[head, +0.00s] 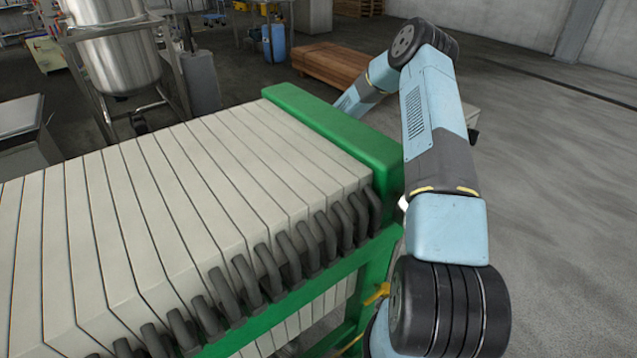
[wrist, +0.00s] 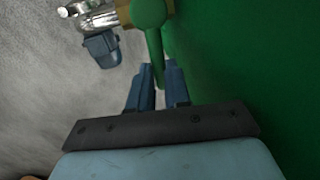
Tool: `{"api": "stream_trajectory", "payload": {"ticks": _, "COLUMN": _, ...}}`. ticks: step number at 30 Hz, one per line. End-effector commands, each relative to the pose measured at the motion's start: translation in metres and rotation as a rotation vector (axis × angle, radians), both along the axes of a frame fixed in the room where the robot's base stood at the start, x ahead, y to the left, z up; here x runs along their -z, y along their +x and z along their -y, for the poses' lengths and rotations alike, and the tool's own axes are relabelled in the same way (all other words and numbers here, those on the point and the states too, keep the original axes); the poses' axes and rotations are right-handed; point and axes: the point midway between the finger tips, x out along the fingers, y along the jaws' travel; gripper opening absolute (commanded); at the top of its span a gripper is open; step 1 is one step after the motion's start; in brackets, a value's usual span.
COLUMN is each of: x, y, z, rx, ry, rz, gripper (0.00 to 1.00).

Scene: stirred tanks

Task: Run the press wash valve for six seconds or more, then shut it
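The filter press shows in the head view as a row of pale plates (head: 165,185) in a green frame (head: 330,130). In the wrist view a valve with a green lever handle (wrist: 153,25) and a brass-coloured body (wrist: 124,12) sits at the top. The handle points down toward my gripper (wrist: 160,72). My gripper's two blue fingers stand close on either side of the handle's lower end, and it fills the narrow gap between them. The head view hides the valve and my gripper.
A green panel (wrist: 250,60) runs close along the right of my gripper in the wrist view. A blue-grey fitting (wrist: 102,48) hangs left of the valve. A steel tank (head: 112,45) and brown boards (head: 330,62) stand behind the press. Open floor (head: 560,200) lies right.

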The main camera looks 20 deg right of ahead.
Motion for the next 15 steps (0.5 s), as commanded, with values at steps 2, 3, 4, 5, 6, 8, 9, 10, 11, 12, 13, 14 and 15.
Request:
{"api": "stream_trajectory", "payload": {"ticks": 2, "x": 0.0001, "y": 0.0000, "z": 0.0005, "rx": 0.000, "ry": -0.001, "rz": 0.000, "gripper": 0.07}}
{"api": "stream_trajectory", "payload": {"ticks": 3, "x": 0.0001, "y": 0.0000, "z": 0.0006, "rx": 0.000, "ry": -0.001, "rz": 0.000, "gripper": 0.03}}
{"api": "stream_trajectory", "payload": {"ticks": 4, "x": 0.0000, "y": 0.0000, "z": 0.0006, "rx": 0.000, "ry": -0.001, "rz": 0.000, "gripper": 0.00}}
{"api": "stream_trajectory", "payload": {"ticks": 5, "x": 0.0000, "y": 0.0000, "z": 0.0006, "rx": 0.000, "ry": -0.001, "rz": 0.000, "gripper": 0.00}}
{"api": "stream_trajectory", "payload": {"ticks": 6, "x": 0.0000, "y": 0.0000, "z": 0.0006, "rx": 0.000, "ry": -0.001, "rz": 0.000, "gripper": 0.00}}
{"api": "stream_trajectory", "payload": {"ticks": 8, "x": 0.0000, "y": 0.0001, "z": 0.0007, "rx": 0.000, "ry": -0.001, "rz": 0.000, "gripper": 0.00}}
{"api": "stream_trajectory", "payload": {"ticks": 9, "x": 0.0000, "y": 0.0000, "z": 0.0008, "rx": 0.000, "ry": -0.001, "rz": 0.000, "gripper": 0.00}}
{"api": "stream_trajectory", "payload": {"ticks": 10, "x": 0.0001, "y": 0.0001, "z": 0.0008, "rx": 0.000, "ry": -0.001, "rz": 0.000, "gripper": 0.00}}
{"api": "stream_trajectory", "payload": {"ticks": 11, "x": 0.0001, "y": 0.0001, "z": 0.0009, "rx": 0.000, "ry": -0.001, "rz": 0.000, "gripper": 0.00}}
{"api": "stream_trajectory", "payload": {"ticks": 12, "x": 0.0001, "y": 0.0001, "z": 0.0010, "rx": 0.000, "ry": -0.001, "rz": 0.000, "gripper": 0.00}}
{"api": "stream_trajectory", "payload": {"ticks": 13, "x": 0.0001, "y": 0.0001, "z": 0.0010, "rx": 0.000, "ry": -0.001, "rz": 0.000, "gripper": 0.00}}
{"api": "stream_trajectory", "payload": {"ticks": 14, "x": 0.0000, "y": 0.0001, "z": 0.0011, "rx": 0.000, "ry": -0.001, "rz": 0.000, "gripper": 0.00}}
{"api": "stream_trajectory", "payload": {"ticks": 15, "x": 0.0000, "y": 0.0002, "z": 0.0012, "rx": 0.000, "ry": -0.002, "rz": 0.001, "gripper": 0.00}}
